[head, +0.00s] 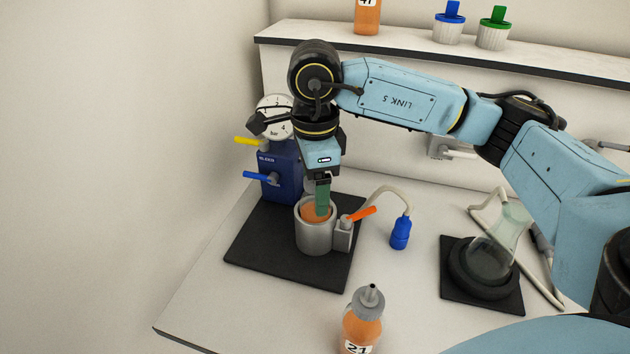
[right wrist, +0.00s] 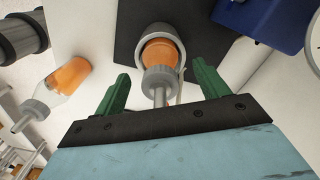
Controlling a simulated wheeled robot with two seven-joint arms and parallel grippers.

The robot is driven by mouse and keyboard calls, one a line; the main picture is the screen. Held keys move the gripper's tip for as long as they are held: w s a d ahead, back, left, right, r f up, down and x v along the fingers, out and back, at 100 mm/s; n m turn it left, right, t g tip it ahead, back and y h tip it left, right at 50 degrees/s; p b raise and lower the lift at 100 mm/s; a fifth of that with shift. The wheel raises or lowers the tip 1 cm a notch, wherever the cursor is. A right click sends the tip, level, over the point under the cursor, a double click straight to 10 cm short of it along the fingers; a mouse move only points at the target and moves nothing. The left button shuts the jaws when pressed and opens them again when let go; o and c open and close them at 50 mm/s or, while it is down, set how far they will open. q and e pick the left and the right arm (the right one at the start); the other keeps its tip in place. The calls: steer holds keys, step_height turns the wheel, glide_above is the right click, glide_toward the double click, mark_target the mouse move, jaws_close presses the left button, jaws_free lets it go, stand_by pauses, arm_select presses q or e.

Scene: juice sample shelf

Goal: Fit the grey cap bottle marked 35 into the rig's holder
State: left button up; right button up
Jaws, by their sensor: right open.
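A grey-capped bottle of orange juice (right wrist: 160,52) stands in the rig's grey round holder (head: 312,238). Its number is hidden, so I cannot tell whether it reads 35. In the head view its orange body (head: 309,213) shows just above the holder's rim. My right gripper (head: 322,204) is directly over the holder, pointing down. In the right wrist view its green fingers are open, one either side of the bottle's grey cap (right wrist: 158,80), with gaps showing. The holder's orange lever (head: 361,214) sticks out to the right. My left gripper is out of view.
A grey-capped bottle marked 21 (head: 362,325) stands at the table's front. The rig's blue block with gauge (head: 281,168) is close behind the holder. A blue connector on a hose (head: 400,233) and a flask (head: 496,250) on a dark base are to the right.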

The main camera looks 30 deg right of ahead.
step_height(320, 180, up, 13)
steer(key=shift+r+p, duration=0.2)
steer(key=shift+p, duration=0.55)
